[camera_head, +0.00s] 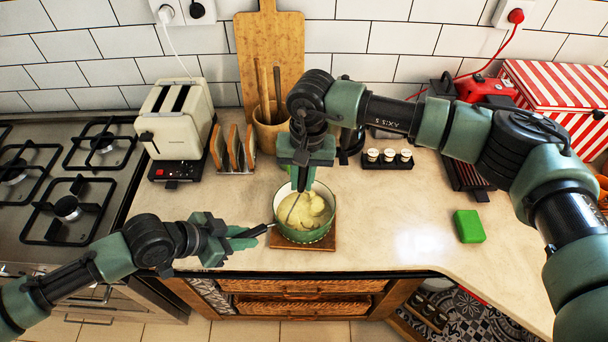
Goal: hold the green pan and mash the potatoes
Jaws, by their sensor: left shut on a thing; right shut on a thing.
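The green pan (303,238) stands on a brown wooden board (328,244) near the counter's front edge. Pale yellow potatoes (312,206) lie in it. My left gripper (250,236) is shut on the pan's dark handle (262,229), to the left of the pan. My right gripper (303,178) points down right above the pan and is shut on a masher. Only a thin grey part of the masher (293,208) shows among the potatoes; the rest is hidden by the gripper. Whether it presses on the potatoes I cannot tell.
A toaster (176,112), toast rack (233,150) and utensil pot (270,132) stand behind to the left. A small rack with white-topped jars (388,157) is behind right. A green sponge (469,226) lies on the right. The counter between pan and sponge is clear. A gas hob (66,207) is far left.

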